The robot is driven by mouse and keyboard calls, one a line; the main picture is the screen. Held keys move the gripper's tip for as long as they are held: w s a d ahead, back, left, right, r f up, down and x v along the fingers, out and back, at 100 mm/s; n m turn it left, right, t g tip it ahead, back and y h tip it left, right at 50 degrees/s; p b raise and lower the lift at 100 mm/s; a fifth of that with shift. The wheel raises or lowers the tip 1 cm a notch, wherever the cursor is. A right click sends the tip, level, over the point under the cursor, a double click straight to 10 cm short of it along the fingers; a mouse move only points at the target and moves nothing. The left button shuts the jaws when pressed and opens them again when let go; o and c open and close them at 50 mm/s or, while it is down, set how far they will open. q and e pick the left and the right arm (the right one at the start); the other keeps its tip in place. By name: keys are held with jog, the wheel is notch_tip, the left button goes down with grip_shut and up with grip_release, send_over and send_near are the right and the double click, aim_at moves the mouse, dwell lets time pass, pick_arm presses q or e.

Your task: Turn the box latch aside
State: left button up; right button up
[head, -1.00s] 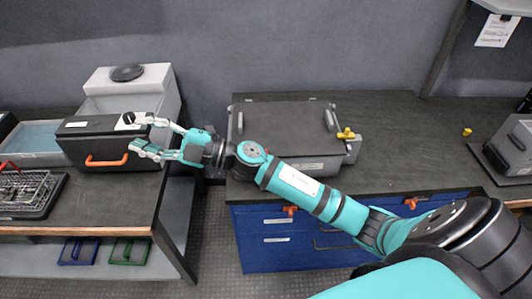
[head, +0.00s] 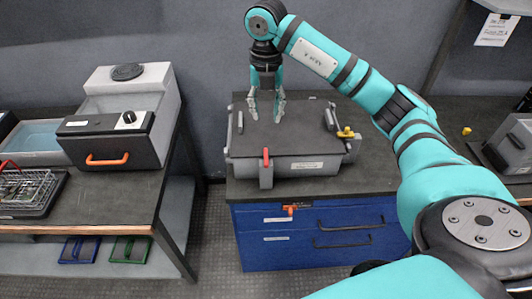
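The grey box (head: 305,166) with a dark flat lid (head: 300,120) stands on the middle bench. A small upright red-tipped latch (head: 266,157) is on its front side, left of the middle. My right gripper (head: 266,114) points down over the left part of the lid, with its two fingers apart and nothing between them. It is behind the red-tipped latch in the picture and apart from it. I cannot tell whether the fingertips touch the lid. My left gripper is not in view.
A yellow knob (head: 346,132) sits at the box's right side. Left stands a machine with a black dial (head: 129,117) and orange handle (head: 107,160), beside a wire basket (head: 25,188). A gap separates the benches. The bench right of the box is partly hidden by my arm.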

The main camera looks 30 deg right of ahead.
aim_at(266, 156)
notch_tip(266, 156, down, 16)
jog(key=shift+r+p, duration=0.2)
jog(key=shift+p, duration=1)
grip_shut()
